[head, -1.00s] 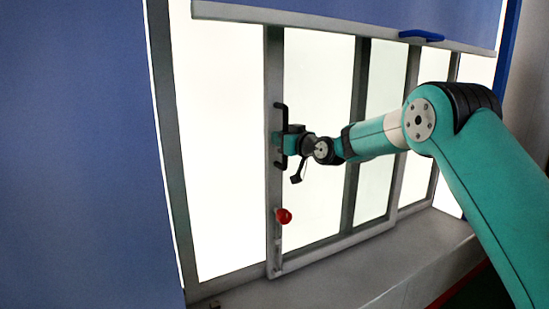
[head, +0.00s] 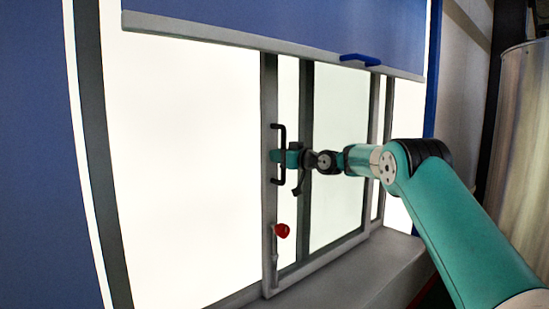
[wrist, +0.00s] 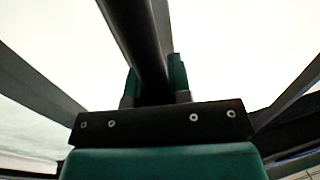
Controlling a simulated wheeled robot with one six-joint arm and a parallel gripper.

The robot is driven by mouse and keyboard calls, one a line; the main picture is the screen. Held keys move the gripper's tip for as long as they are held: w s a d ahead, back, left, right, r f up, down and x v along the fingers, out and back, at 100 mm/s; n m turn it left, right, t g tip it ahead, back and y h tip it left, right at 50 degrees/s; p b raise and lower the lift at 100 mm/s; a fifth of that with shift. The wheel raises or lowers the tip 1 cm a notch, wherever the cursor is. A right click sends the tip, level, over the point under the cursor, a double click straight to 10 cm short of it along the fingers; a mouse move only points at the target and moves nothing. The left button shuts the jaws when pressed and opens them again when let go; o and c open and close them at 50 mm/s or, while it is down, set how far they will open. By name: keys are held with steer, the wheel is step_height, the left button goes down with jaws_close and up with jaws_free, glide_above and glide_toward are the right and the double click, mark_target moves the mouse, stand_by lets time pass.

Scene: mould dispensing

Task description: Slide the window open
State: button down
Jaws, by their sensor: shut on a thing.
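The sliding window sash has a grey frame (head: 269,100) and a black upright bar handle (head: 283,133) on its left stile. My gripper (head: 283,157) is shut on the handle near its middle. In the wrist view the dark handle bar (wrist: 138,40) runs between the two teal fingers of my gripper (wrist: 155,80). A red knob (head: 282,231) sits low on the same stile. A wide bright gap lies between the stile and the grey fixed frame (head: 97,150) at the left.
A blue blind (head: 270,30) with a grey bottom rail and a blue pull tab (head: 360,60) covers the top of the window. A grey sill (head: 360,275) runs below. A metal cylinder (head: 520,140) stands at the right.

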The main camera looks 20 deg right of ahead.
steer(key=shift+r, duration=0.1)
steer(key=c, duration=1.1)
jaws_free()
steer(key=shift+o, duration=0.2)
steer(key=b+v, duration=0.6)
steer(key=v, duration=1.1)
steer(key=shift+s, duration=0.15)
